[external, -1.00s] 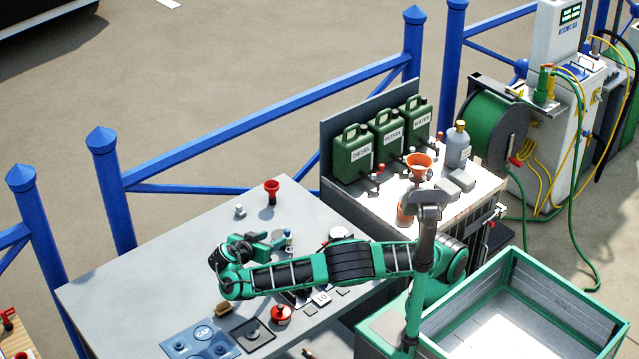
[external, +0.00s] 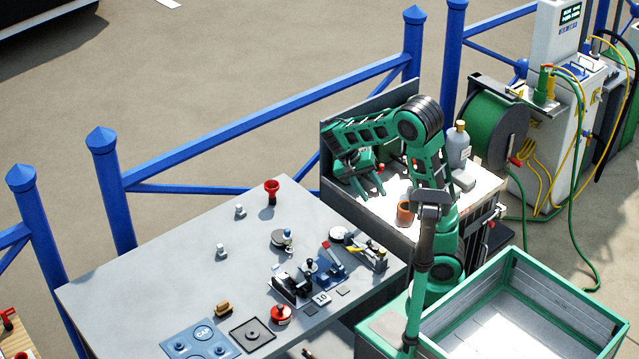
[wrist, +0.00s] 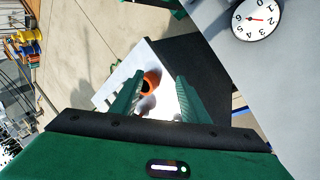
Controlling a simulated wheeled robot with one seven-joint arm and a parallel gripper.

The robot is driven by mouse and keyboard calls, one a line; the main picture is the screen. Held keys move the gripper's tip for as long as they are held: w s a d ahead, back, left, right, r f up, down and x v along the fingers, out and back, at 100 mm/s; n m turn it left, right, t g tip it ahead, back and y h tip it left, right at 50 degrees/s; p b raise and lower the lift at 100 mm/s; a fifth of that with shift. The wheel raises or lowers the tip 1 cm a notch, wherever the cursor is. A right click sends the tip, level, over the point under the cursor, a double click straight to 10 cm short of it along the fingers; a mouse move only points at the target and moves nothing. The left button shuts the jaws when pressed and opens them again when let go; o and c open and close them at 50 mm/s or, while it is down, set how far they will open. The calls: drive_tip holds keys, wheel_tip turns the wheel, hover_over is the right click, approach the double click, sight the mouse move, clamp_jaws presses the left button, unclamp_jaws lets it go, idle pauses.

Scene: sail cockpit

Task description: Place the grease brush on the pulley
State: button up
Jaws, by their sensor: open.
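My gripper (external: 371,187) hangs open and empty over the left part of the back bench. Its two spread fingers also show in the wrist view (wrist: 158,92), with nothing held between them. A small brown brush-like item (external: 223,308) lies on the grey table near the blue tray; I cannot tell for sure that it is the grease brush. A dark round disc (external: 278,241), which may be the pulley, lies on the table with a small blue-topped fitting at its right edge. My gripper is well away from both, up and to the right in the external view.
An orange cup (external: 405,212) stands on the back bench (external: 386,222). The wrist view shows an orange round thing (wrist: 152,79) beyond the fingers. A red funnel-like cup (external: 271,190), a clock-like dial (wrist: 257,18) and small hardware sit on the table.

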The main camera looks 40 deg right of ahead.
drive_tip(key=s+d+n+t+y, duration=0.1)
drive_tip(key=s+d+y, duration=0.1)
drive_tip(key=s, duration=0.8)
drive_tip(key=s+d+n+t+y, duration=0.2)
drive_tip(key=s+d, duration=0.2)
drive_tip(key=s, duration=0.6)
drive_tip(key=shift+r+y, duration=0.3)
drive_tip(key=shift+d, duration=0.1)
